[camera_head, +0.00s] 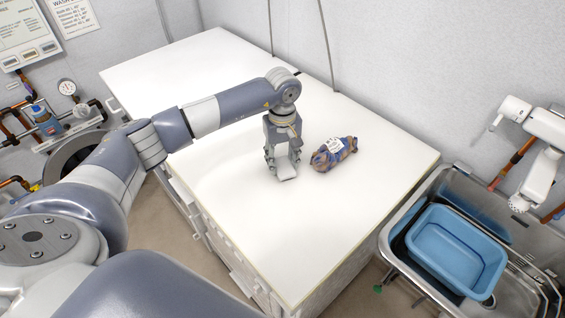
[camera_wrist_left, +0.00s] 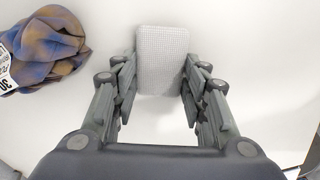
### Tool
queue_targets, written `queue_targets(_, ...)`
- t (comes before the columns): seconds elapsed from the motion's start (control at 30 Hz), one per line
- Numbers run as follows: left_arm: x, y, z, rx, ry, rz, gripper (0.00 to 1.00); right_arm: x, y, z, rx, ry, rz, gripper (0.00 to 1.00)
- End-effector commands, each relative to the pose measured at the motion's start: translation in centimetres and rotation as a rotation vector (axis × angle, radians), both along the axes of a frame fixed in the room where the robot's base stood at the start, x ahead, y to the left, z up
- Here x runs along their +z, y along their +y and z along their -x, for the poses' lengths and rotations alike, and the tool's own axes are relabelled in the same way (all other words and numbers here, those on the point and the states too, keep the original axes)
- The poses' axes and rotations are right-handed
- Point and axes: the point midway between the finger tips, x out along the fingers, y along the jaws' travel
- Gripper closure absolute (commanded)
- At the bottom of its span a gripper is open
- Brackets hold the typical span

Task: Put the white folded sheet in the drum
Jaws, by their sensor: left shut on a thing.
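The white folded sheet (camera_wrist_left: 162,60) is a small, pale, textured block between the fingers of my left gripper (camera_wrist_left: 160,88) in the left wrist view. In the head view my left gripper (camera_head: 284,168) points down over the white table, and the sheet (camera_head: 287,174) shows at its fingertips, at or just above the table top. The gripper is shut on the sheet. The drum (camera_head: 75,155) looks to be the round dark opening at the left, partly hidden behind my left arm. My right gripper is not in view.
A crumpled blue-and-brown cloth bundle (camera_head: 333,153) with a white label lies on the white table (camera_head: 215,195), just right of the gripper. A metal sink (camera_head: 395,240) with a blue basin (camera_head: 455,245) stands at the right. Much of the table is clear.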

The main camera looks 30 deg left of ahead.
Motion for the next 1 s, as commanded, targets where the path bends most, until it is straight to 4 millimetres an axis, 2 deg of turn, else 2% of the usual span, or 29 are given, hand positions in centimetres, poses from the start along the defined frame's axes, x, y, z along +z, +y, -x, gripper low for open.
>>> queue_targets(0.17,2.4,0.1,-0.2,-0.001,-0.007,0.0,0.71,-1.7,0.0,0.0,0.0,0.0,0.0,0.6)
queue_targets(0.7,3.4,-2.3,10.0,-0.003,-0.001,-0.001,0.71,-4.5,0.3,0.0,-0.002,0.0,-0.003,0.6)
queue_targets(1.0,3.9,-3.3,14.3,-0.001,0.0,0.0,0.71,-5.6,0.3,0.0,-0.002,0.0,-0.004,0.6)
